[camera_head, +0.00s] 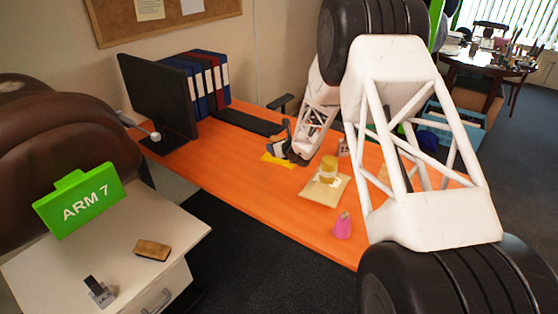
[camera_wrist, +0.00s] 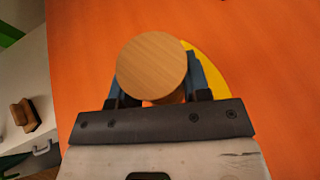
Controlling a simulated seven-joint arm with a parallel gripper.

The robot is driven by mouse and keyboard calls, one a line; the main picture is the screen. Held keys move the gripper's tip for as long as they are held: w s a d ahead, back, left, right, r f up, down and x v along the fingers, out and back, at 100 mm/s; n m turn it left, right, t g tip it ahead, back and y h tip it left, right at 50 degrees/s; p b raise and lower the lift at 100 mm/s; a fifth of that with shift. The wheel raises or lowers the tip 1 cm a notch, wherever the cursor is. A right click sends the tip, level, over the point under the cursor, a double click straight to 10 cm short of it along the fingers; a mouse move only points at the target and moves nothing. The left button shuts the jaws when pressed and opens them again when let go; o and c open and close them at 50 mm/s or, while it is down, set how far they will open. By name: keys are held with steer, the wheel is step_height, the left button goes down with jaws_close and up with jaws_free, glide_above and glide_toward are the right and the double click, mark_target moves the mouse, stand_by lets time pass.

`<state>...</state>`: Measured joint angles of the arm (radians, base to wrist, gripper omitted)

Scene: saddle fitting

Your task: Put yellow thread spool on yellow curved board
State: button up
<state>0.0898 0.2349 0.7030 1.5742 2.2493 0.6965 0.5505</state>
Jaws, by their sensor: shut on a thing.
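My gripper (camera_head: 291,149) is low over the far part of the orange desk in the head view. In the wrist view its two fingers (camera_wrist: 155,90) are shut on a spool with a round, light wooden end (camera_wrist: 151,62). The wooden end hides most of the spool, so its thread colour cannot be told. The yellow curved board (camera_head: 274,161) lies on the desk by the gripper. In the wrist view the board (camera_wrist: 212,72) shows partly, beyond and right of the held spool. Whether the spool touches the board cannot be told.
A yellow cylinder (camera_head: 328,169) stands on a beige flat piece (camera_head: 318,193) right of the gripper. A pink object (camera_head: 342,226) stands near the front edge. Binders (camera_head: 205,84) and a monitor (camera_head: 157,95) stand at the back left. Orange desk (camera_head: 235,180) is clear in front.

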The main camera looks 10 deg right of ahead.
steer(key=shift+w+a+r+n+g+y, duration=0.1)
steer(key=shift+w+r+n+g+y, duration=0.4)
steer(key=shift+w+r+n+y, duration=0.6)
steer(key=shift+w+d+r+n+g+y, duration=0.2)
steer(key=shift+w+d+n+g+y, duration=0.2)
steer(key=shift+n+g+y, duration=0.45)
steer(key=shift+w+d+r+n+g+y, duration=0.3)
steer(key=shift+d+n+g+y, duration=0.2)
steer(key=shift+n+g, duration=0.65)
steer(key=shift+w+d+r+n+g+y, duration=0.15)
steer(key=shift+w+d+n+g+y, duration=0.4)
steer(key=shift+n+g, duration=0.4)
steer(key=shift+s+a, duration=0.1)
steer(key=shift+s, duration=0.05)
glide_above(279, 160)
steer(key=shift+w+f, duration=0.2)
steer(key=shift+f, duration=1.4)
steer(key=shift+w+f, duration=0.2)
steer(key=shift+f, duration=1.35)
steer(key=shift+f, duration=0.1)
steer(key=shift+f, duration=1.75)
